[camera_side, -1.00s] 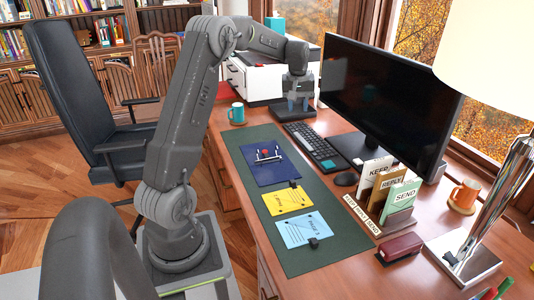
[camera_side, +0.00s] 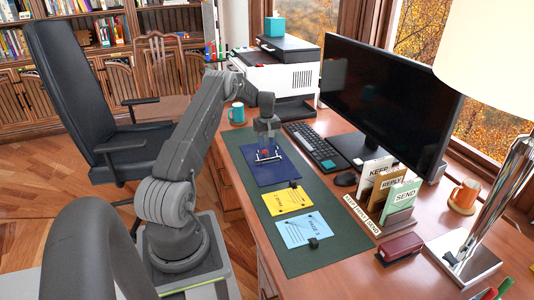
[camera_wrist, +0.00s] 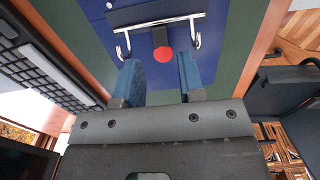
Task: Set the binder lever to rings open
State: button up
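The dark blue binder (camera_side: 280,177) lies flat on the green desk mat. Its chrome ring mechanism (camera_wrist: 160,24) runs across the top of the wrist view. The binder lever shows as a red round knob (camera_wrist: 163,53) beside the mechanism, between the two upturned chrome ends. I cannot tell the height left above the knob.
A yellow sheet (camera_side: 288,200) and a light blue sheet (camera_side: 304,230) lie on the mat (camera_side: 335,254). A keyboard (camera_side: 314,147) and monitor (camera_side: 380,98) stand to the right. A teal mug (camera_side: 237,113) and a printer (camera_side: 270,75) are behind.

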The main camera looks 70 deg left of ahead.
aim_at(267, 156)
jog(key=shift+f, duration=2.8)
jog(key=shift+c, duration=0.3)
